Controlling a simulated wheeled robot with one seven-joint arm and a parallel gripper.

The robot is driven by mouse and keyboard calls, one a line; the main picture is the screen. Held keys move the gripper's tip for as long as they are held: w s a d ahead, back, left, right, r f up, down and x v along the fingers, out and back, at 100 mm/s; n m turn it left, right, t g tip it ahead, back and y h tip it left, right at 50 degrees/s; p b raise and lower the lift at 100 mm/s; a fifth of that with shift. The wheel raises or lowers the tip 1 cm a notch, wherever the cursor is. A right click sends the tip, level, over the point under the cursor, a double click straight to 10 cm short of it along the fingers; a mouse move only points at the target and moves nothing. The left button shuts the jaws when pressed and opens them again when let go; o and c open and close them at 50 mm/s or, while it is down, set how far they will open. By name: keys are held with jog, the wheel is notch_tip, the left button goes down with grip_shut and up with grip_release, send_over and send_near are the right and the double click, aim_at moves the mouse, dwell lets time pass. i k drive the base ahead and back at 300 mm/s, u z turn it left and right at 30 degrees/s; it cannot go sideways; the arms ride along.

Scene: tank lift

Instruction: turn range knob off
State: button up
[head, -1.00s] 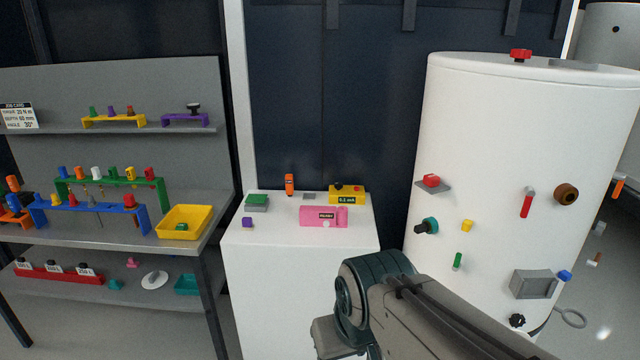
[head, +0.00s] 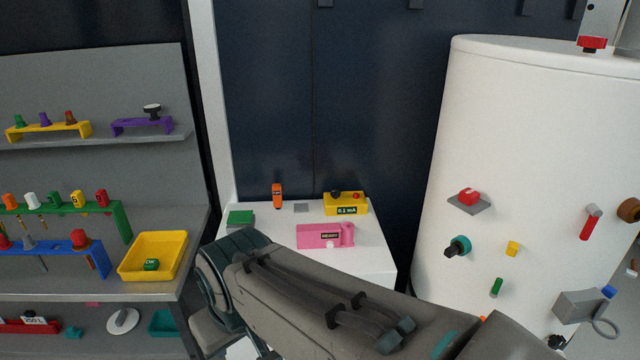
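A yellow meter box (head: 358,209) stands at the back right of the white cabinet top (head: 375,262). A black knob (head: 336,195) and a red button (head: 356,195) sit on top of it, and its dark front display shows a small reading in mA. The black knob looks like the range knob, but I cannot make out its markings or setting. My gripper is outside the picture. Only my arm shows, crossing the lower middle in front of the cabinet and hiding its front left part.
A pink box (head: 318,235) stands in front of the meter; a green block (head: 240,217) and an orange device (head: 277,195) are to its left. The white tank (head: 490,130) with several fittings stands at right. Shelves with a yellow tray (head: 140,262) are at left.

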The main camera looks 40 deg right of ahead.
aim_at(335, 193)
jog(key=z, duration=0.5)
jog(key=i, duration=0.75)
jog(key=z, duration=1.05)
jog(key=i, duration=0.35)
jog(key=z, duration=0.4)
